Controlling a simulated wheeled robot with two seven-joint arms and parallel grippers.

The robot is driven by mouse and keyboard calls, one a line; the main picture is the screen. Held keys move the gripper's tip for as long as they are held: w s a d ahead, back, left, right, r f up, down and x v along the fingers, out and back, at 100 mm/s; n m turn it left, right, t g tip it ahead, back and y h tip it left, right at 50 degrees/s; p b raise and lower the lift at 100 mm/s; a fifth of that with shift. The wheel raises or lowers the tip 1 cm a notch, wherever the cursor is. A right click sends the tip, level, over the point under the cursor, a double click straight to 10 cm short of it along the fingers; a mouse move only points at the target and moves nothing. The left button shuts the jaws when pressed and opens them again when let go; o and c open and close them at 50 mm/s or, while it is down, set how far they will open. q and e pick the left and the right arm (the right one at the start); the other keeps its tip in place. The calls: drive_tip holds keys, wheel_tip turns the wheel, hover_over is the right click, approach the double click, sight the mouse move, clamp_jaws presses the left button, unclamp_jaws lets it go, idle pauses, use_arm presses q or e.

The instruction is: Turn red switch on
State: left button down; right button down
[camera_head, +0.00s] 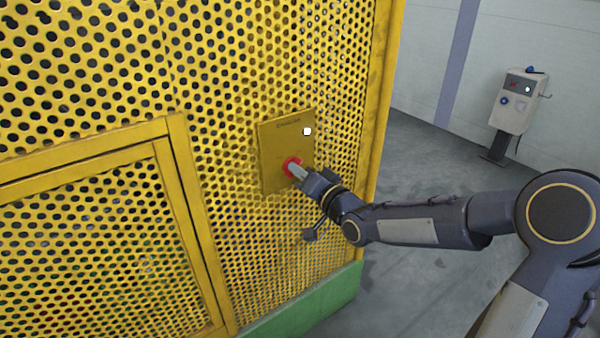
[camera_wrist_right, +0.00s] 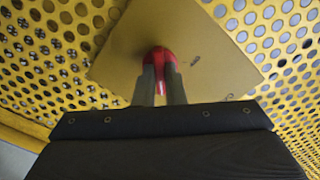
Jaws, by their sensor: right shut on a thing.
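The red switch (camera_head: 290,164) sits on a yellow plate (camera_head: 271,146) fixed to the perforated yellow guard. My right gripper (camera_head: 296,171) reaches in from the right and is shut on the switch. In the right wrist view the red switch (camera_wrist_right: 159,54) shows between and above the two grey fingertips (camera_wrist_right: 160,75), which cover part of it. The plate (camera_wrist_right: 215,50) fills the area behind it. I cannot tell from these frames which position the switch is in. My left gripper is not in view.
A small white light or button (camera_head: 307,131) is at the plate's upper right. The perforated yellow guard (camera_head: 90,60) fills the left, with a framed panel (camera_head: 95,240) below and a green base (camera_head: 310,302). A grey control box (camera_head: 512,103) stands by the far wall. Grey floor lies open at right.

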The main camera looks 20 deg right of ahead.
drive_tip(key=shift+f, duration=0.1)
drive_tip(key=c, duration=1.5)
unclamp_jaws()
drive_tip(key=v, duration=0.8)
drive_tip(key=shift+p, duration=0.4)
